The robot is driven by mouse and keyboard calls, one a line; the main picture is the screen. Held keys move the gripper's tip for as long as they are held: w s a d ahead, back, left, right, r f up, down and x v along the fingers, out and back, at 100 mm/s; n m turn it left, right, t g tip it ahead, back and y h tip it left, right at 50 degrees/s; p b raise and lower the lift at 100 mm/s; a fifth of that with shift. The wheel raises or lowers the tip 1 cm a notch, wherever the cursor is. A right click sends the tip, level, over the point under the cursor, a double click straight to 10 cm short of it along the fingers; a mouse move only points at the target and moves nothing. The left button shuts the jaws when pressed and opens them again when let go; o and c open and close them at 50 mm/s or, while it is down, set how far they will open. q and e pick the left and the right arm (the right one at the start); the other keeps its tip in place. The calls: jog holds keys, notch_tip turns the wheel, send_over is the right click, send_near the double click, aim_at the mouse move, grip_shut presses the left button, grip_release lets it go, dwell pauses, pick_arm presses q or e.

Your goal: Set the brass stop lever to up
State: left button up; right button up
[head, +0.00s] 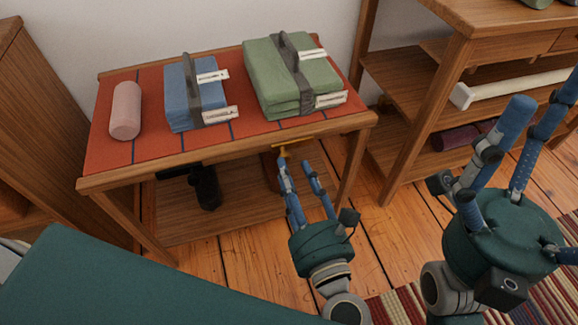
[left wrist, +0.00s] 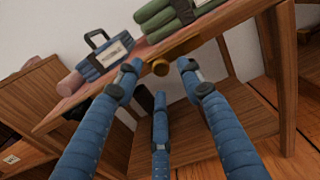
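The brass stop lever (head: 283,151) is under the front edge of the red-topped wooden table (head: 250,150). In the left wrist view the brass knob (left wrist: 161,67) faces me, with a brass bar running to its right along the table edge. My left gripper (head: 295,165) is open, its fingertips close to the lever. In the left wrist view its fingers (left wrist: 159,80) are spread around the knob, and no clear contact shows. My right gripper (head: 530,110) is open and empty at the right, away from the table. I cannot tell the lever's setting.
A pink roll (head: 126,111), a blue strapped bundle (head: 180,98) and a green strapped bundle (head: 268,82) lie on the table. Wooden shelves (head: 400,85) stand at the right. A dark object (head: 206,188) is under the table.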

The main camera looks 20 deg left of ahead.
pick_arm(q)
jog(key=shift+x, duration=1.45)
grip_shut()
